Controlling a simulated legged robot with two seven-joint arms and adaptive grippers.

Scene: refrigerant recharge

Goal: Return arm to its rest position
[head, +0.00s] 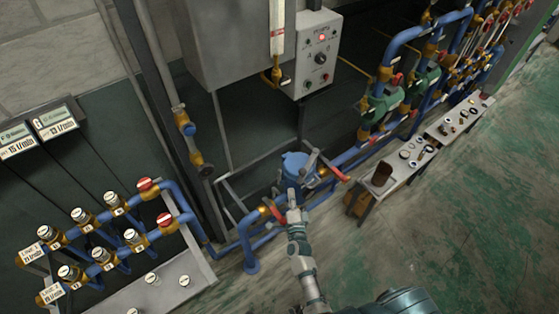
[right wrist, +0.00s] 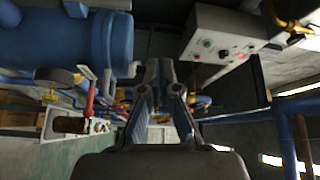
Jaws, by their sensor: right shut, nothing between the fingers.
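My right arm reaches up from the bottom of the head view, and its gripper (head: 291,196) is just in front of the blue cylindrical vessel (head: 294,164). In the right wrist view the fingers (right wrist: 158,72) are together with nothing between them, and the blue vessel (right wrist: 65,45) is at the upper left. Whether the gripper touches the vessel or its pipes cannot be told. A red valve handle (head: 339,174) is right of the vessel and another (head: 277,212) is left of my gripper. My left gripper is not in view.
A grey control box (head: 318,55) with a red light stands behind the vessel. Blue pipes with several valves (head: 118,205) are at the lower left. A bench (head: 407,172) with small parts stands at the right. The green floor (head: 460,235) at the lower right is clear.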

